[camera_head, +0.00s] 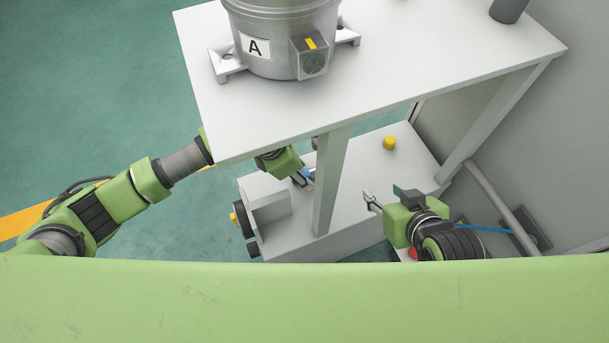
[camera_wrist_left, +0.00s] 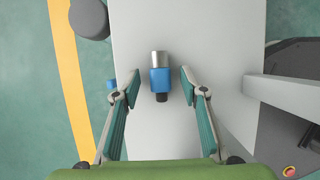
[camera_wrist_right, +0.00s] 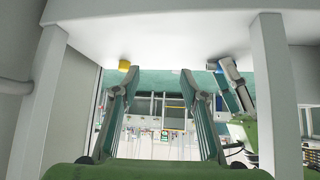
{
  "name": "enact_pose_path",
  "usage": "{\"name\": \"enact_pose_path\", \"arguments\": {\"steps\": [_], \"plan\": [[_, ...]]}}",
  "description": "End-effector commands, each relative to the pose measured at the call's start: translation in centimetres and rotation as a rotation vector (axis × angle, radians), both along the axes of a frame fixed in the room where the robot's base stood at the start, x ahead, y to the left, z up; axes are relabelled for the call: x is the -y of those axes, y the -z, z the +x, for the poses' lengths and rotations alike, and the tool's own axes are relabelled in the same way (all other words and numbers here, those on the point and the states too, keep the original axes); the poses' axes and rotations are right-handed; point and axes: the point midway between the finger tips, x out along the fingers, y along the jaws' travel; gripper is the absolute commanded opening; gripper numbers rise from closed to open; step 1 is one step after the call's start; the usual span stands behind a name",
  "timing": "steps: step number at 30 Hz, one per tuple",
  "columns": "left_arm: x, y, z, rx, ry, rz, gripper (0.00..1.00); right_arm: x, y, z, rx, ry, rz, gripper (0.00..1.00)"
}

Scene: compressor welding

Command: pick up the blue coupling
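The blue coupling (camera_wrist_left: 160,79) has a silver end and a dark end. In the left wrist view it lies over the white lower shelf, between the fingertips of my left gripper (camera_wrist_left: 160,88). That gripper is open, with a gap on both sides of the coupling. In the head view my left gripper (camera_head: 304,179) is under the tabletop, partly hidden by the table edge, with a bit of blue beside it. My right gripper (camera_head: 371,201) is open and empty near the shelf's right side; its spread fingers show in the right wrist view (camera_wrist_right: 158,82).
A yellow cylinder (camera_head: 389,143) stands on the lower shelf (camera_head: 355,165). A table leg (camera_head: 331,180) stands between my grippers. The tabletop (camera_head: 420,60) above carries a grey compressor marked A (camera_head: 280,35). Another blue part (camera_wrist_left: 111,84) shows beside the left finger in the left wrist view.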

Motion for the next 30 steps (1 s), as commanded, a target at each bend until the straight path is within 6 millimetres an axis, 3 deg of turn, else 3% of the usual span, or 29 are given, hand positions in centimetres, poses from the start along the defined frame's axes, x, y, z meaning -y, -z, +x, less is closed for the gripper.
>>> {"name": "enact_pose_path", "arguments": {"steps": [5,10,25,30], "plan": [[0.0,0.0,0.0,-0.001,0.0,0.0,0.4,0.0,0.0,0.0,0.001,0.0,0.0,0.4],[0.0,0.0,0.0,-0.001,0.0,0.0,0.01,0.0,0.0,0.0,0.0,0.0,0.0,0.4],[0.0,-0.7,0.0,0.001,0.0,-0.002,0.0,0.1,0.1,-0.3,-0.018,0.0,-0.003,0.4],[0.1,-2.5,0.1,0.002,0.001,-0.003,0.0,0.9,1.4,-2.6,-0.125,0.01,-0.027,0.4]]}}
